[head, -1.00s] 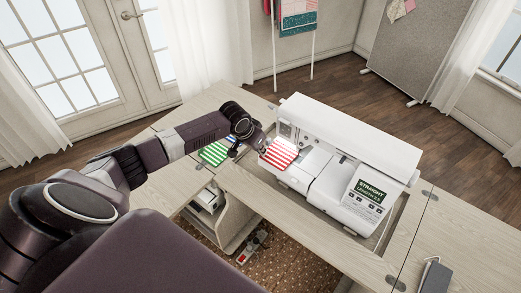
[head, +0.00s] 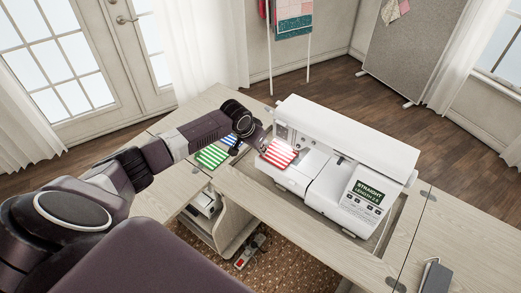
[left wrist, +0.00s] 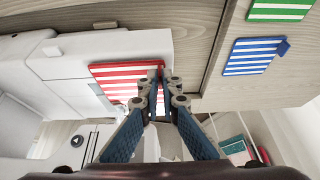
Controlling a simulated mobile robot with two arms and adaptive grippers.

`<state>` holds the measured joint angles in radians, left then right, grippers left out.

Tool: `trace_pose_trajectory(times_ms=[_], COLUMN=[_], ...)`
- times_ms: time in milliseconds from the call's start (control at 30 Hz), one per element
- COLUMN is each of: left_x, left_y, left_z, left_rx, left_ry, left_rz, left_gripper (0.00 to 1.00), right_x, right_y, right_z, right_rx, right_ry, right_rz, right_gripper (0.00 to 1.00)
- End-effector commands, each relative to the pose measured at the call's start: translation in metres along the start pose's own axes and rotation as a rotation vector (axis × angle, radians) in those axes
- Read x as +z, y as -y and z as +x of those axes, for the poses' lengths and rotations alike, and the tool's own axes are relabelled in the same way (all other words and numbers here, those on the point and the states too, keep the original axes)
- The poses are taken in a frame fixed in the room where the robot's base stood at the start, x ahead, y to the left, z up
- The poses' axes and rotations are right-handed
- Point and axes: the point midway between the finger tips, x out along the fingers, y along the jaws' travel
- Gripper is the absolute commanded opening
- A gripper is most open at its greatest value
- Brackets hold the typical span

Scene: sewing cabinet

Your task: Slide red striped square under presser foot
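The red striped square (head: 278,152) lies flat at the left end of the white sewing machine's bed, near the needle area. My left gripper (head: 262,143) is at the square's left edge in the head view. In the left wrist view its blue fingers (left wrist: 161,82) close on that edge, with red stripes showing between them. The sewing machine (head: 340,135) sits in the cabinet top. The presser foot is hard to make out, largely hidden by the machine head. My right gripper is not in view.
A green striped square (head: 212,156) and a blue striped square (head: 230,139) lie on the cabinet top left of the machine. The cabinet's front top (head: 300,226) is clear. A dark phone-like object (head: 437,277) lies at the right.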

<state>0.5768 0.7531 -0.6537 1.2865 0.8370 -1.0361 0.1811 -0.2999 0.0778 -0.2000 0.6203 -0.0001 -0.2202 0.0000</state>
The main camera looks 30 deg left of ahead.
Motion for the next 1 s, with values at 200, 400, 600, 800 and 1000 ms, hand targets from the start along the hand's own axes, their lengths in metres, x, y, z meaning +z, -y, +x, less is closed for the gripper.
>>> trace_pose_trajectory(times_ms=[200, 400, 600, 800, 1000], left_x=[-0.003, -0.009, -0.014, -0.014, -0.014], left_y=[0.0, 0.0, 0.0, 0.0, 0.0], left_z=[0.002, 0.005, 0.008, 0.007, 0.007], left_rx=[0.001, 0.0, 0.0, 0.0, 0.0], left_ry=[-0.001, -0.002, 0.0, 0.0, 0.0], left_rz=[-0.001, -0.001, 0.0, 0.0, 0.0], left_gripper=[0.0, 0.0, 0.0, 0.0, 0.0], right_x=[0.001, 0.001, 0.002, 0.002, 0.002], right_y=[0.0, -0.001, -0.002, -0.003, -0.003], right_z=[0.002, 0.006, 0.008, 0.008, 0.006], right_rx=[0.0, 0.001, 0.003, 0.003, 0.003], right_ry=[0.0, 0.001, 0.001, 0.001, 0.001], right_rz=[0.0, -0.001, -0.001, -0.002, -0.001], right_gripper=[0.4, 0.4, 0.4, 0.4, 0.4])
